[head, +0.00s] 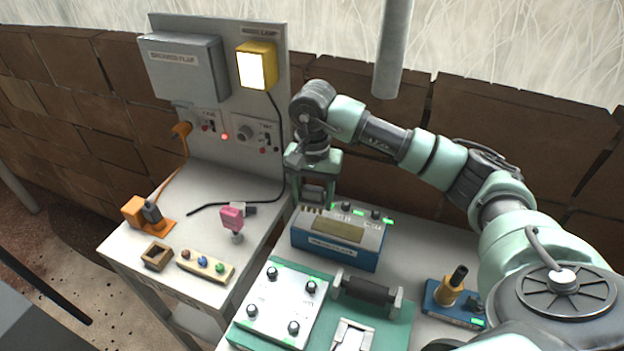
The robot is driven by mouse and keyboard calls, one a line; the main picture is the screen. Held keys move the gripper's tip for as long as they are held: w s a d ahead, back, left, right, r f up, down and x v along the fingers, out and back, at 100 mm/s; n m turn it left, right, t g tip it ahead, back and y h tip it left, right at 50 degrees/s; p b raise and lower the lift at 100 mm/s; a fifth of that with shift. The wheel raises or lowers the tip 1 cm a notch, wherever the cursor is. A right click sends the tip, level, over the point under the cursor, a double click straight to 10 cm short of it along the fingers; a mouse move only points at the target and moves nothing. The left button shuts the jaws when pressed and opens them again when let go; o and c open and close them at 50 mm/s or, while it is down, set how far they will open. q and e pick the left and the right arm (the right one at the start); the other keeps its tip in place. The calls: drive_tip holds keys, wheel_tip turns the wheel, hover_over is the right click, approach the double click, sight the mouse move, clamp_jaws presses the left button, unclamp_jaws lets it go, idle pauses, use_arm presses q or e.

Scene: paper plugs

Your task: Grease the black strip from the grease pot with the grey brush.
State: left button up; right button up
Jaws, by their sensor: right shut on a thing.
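My right gripper (313,200) points down at the back left corner of a blue box with a grey top and a gold panel (336,231). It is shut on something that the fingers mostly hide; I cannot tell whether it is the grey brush. I cannot make out a black strip for certain; a black roller (369,288) lies between grey end posts on a green board. I cannot clearly tell a grease pot; a brass pot-like piece with a black top (450,290) stands on a blue base at the right. My left gripper is not in view.
The left table carries an orange holder (148,213), a brown open box (157,256), a peg strip (206,266) and a pink-headed piece (232,220). A grey panel with a lit lamp (257,67) stands behind. A white knobbed plate (287,301) lies in front.

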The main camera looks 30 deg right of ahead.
sight(312, 188)
drive_tip(key=shift+w+a+r+p, duration=0.15)
drive_tip(key=shift+r+p, duration=0.2)
drive_tip(key=shift+r, duration=0.6)
drive_tip(key=shift+r+p, duration=0.35)
drive_tip(key=shift+r, duration=0.35)
